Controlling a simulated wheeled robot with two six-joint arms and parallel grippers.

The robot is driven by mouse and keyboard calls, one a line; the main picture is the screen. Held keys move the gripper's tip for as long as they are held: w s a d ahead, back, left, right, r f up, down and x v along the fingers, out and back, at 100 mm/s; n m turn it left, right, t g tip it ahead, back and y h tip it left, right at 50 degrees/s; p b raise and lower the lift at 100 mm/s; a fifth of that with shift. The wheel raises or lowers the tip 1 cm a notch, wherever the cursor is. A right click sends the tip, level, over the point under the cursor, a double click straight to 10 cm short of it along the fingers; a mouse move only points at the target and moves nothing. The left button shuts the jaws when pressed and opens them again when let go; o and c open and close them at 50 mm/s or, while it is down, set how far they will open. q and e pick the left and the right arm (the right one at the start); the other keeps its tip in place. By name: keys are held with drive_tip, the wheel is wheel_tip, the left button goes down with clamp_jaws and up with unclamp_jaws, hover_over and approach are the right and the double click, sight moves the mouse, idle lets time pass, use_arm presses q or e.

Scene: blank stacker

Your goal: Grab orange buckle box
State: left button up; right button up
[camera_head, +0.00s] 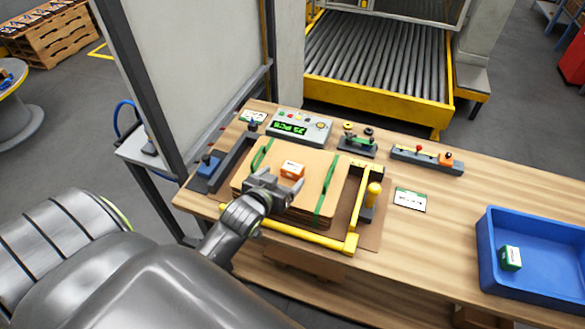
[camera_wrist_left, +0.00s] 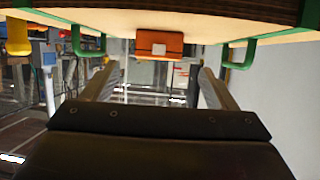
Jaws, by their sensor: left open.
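The small orange buckle box (camera_head: 292,171), with a white label, sits on top of the cardboard stack (camera_head: 243,181). It also shows in the left wrist view (camera_wrist_left: 174,50) at the top middle, where the scene looks upside down. My left gripper (camera_head: 273,187) is open at the near side of the box. In the left wrist view its two fingers (camera_wrist_left: 160,72) are spread apart with nothing between them, and the box appears ahead, between their lines. I see no contact with the box. My right gripper is in neither view.
Green straps (camera_head: 329,188) cross the stack, and a yellow frame (camera_head: 352,238) runs along its near and right sides. A control panel (camera_head: 299,127) stands behind. A blue bin (camera_head: 487,255) holding a green-and-white box (camera_head: 511,258) is at the right. The table (camera_head: 445,215) between is mostly clear.

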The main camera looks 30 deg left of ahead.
sight(292, 168)
use_arm(q)
drive_tip(key=shift+x, duration=1)
drive_tip(key=shift+w+p, duration=0.4)
drive_tip(key=shift+w, duration=0.1)
drive_tip(key=p+x, duration=0.1)
drive_tip(key=x, duration=0.2)
drive_tip(key=shift+d, duration=0.1)
drive_tip(key=shift+w+f, duration=0.3)
drive_tip(key=shift+w, duration=0.25)
drive_tip(key=c, duration=0.9)
drive_tip(key=shift+c, duration=1.2)
drive_tip(key=shift+r, duration=0.15)
